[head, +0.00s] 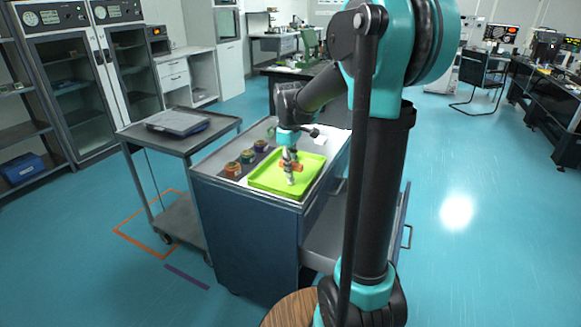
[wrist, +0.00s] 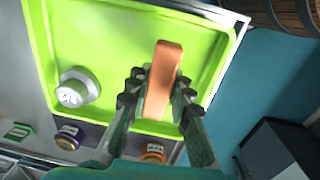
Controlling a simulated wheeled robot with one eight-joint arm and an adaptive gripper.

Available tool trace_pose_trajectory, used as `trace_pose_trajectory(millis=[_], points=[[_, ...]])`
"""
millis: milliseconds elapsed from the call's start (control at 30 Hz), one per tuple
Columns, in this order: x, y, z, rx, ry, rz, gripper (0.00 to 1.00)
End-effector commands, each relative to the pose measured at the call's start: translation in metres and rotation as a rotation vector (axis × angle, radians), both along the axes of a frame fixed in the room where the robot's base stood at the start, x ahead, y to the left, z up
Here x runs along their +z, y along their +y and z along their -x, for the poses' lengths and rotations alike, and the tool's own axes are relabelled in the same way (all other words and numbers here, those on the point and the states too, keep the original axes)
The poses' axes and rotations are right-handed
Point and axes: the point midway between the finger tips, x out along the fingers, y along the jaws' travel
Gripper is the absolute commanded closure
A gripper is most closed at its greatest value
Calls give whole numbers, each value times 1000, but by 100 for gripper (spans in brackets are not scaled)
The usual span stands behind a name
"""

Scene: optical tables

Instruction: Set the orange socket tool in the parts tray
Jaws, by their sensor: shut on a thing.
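My gripper (head: 290,157) is over the lime-green parts tray (head: 261,184) on top of the blue cabinet. Its fingers are shut on the orange socket tool (wrist: 163,80), a block-like orange piece that reaches out past the fingertips in the wrist view. The gripper also shows there (wrist: 158,92), with one finger on each side of the tool. The tray (wrist: 125,30) lies beneath it. The tool (head: 294,167) is small and partly hidden in the head view; I cannot tell whether it touches the tray floor. A silver-grey round piece (wrist: 76,88) stands in the tray, left of the tool.
A grey cart (head: 187,144) with a flat case (head: 178,122) stands left of the blue cabinet (head: 243,232). Floor at right is open.

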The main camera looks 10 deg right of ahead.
Motion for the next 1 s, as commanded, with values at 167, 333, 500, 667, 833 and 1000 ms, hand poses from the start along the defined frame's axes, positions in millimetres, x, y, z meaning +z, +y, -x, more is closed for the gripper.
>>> trace_pose_trajectory(millis=[167,333,500,667,833,1000], points=[[-2,0,0,0,0,0,72],[-2,0,0,0,0,0,59],[-2,0,0,0,0,0,59],[3,0,0,0,0,0,59],[28,1,2,0,0,0,59],[63,2,3,1,0,0,59]])
